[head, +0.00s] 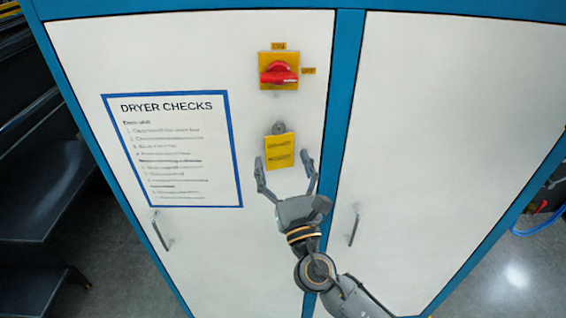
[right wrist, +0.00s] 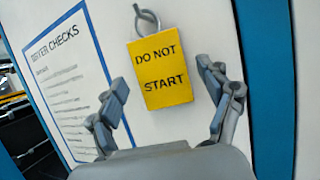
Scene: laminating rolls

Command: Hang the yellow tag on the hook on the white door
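The yellow tag (head: 279,152) is at the white door (head: 230,60), below the red switch. In the right wrist view the tag (right wrist: 160,72) reads "DO NOT START" and hangs nearly upright, tilted a little. A grey ring or hook (right wrist: 147,19) shows at its top edge; the head view shows a small grey piece (head: 278,127) there. I cannot tell exactly how the two join. My right gripper (head: 284,168) is open, its fingers spread either side of the tag's lower part, with gaps on both sides. My left gripper is not in view.
A red rotary switch (head: 278,72) on a yellow plate sits above the tag. A blue-framed "DRYER CHECKS" sheet (head: 175,150) is to the left. Door handles (head: 161,230) and (head: 355,226) stick out lower down. A blue post (head: 343,90) separates the two doors.

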